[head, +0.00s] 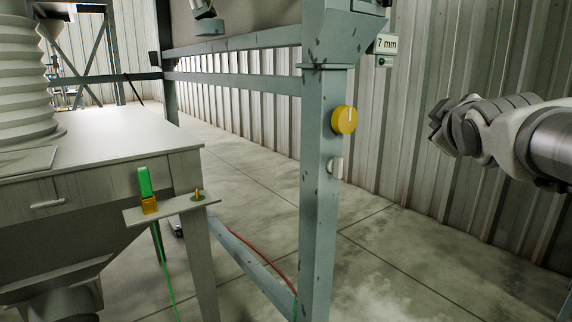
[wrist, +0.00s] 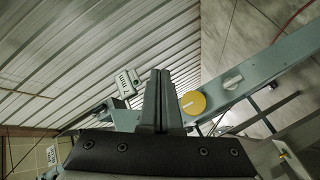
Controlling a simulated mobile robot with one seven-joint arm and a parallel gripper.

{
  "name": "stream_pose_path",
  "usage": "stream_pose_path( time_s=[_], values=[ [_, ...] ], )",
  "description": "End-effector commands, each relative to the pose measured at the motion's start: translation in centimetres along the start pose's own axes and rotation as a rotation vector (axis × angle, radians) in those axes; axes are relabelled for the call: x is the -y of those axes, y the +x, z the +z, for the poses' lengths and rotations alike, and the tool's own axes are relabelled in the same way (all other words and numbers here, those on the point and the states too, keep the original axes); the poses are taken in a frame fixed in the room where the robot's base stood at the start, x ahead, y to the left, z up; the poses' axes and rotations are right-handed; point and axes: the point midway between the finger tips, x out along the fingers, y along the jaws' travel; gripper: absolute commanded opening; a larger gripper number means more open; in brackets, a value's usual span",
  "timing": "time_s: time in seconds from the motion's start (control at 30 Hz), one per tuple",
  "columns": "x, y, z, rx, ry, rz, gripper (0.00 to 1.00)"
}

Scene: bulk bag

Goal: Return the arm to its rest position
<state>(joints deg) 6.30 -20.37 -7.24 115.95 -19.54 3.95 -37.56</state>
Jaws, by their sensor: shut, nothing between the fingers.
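My arm reaches in from the right edge of the head view. My gripper (head: 438,122) points left, in front of the corrugated wall and to the right of the steel post (head: 316,210). In the wrist view the two fingers of my gripper (wrist: 158,75) are pressed together with nothing between them. A yellow knob (head: 344,119) with a pale mark is on the post, apart from my gripper. In the wrist view the knob (wrist: 194,103) appears just right of the fingers.
A hopper (head: 90,150) stands at the left. A green-handled part (head: 145,182) sits on a bracket beside it. Open floor (head: 420,250) lies below my arm.

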Motion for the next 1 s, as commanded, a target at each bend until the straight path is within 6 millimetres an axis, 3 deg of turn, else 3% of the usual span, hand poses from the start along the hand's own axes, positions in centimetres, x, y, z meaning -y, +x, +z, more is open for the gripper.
stream_pose_path(
  time_s=[0.03, 0.2, 0.47, 0.53, 1.0],
  values=[
    [3.1, -1.8, 1.1, 0.051, 0.099, -0.080, 0.00],
    [13.8, -8.2, 5.2, 0.281, 0.410, -0.335, 0.00],
    [27.8, -21.1, 11.4, 0.730, 0.736, -0.620, 0.00],
    [24.6, -21.5, 9.2, 0.733, 0.742, -0.618, 0.00],
    [14.4, -23.4, 2.1, 0.731, 0.737, -0.615, 0.00]
  ],
)
